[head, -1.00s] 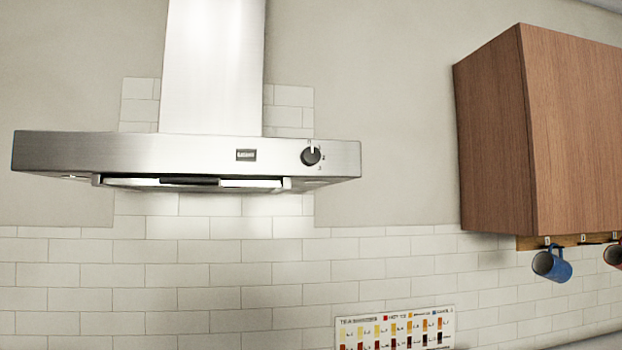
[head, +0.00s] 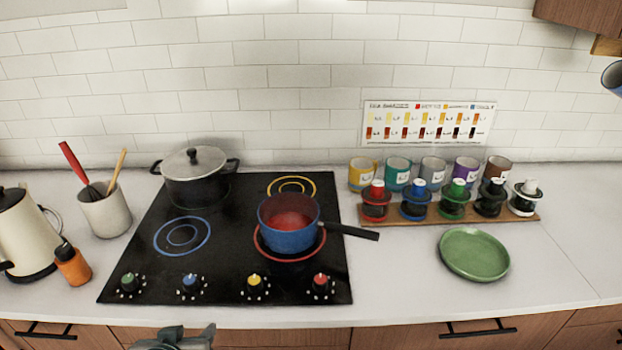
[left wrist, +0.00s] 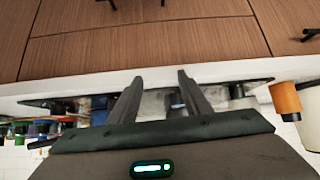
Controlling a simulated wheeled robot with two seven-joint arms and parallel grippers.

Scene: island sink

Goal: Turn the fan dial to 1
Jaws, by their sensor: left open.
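The range hood and its fan dial are out of view in both current views. My left gripper (head: 180,338) shows at the bottom edge of the head view, in front of the counter and below the cooktop. In the left wrist view its two dark fingers (left wrist: 157,76) are spread apart with nothing between them. They point at the counter's front edge and the wooden drawer fronts. My right gripper is not in view.
The cooktop (head: 215,265) holds a blue pot (head: 288,240), a lidded dark pot (head: 195,185) and colored knobs along its front. A kettle (head: 20,235), orange bottle (head: 72,265) and utensil crock (head: 105,212) stand left. A green plate (head: 474,254) and mugs are right.

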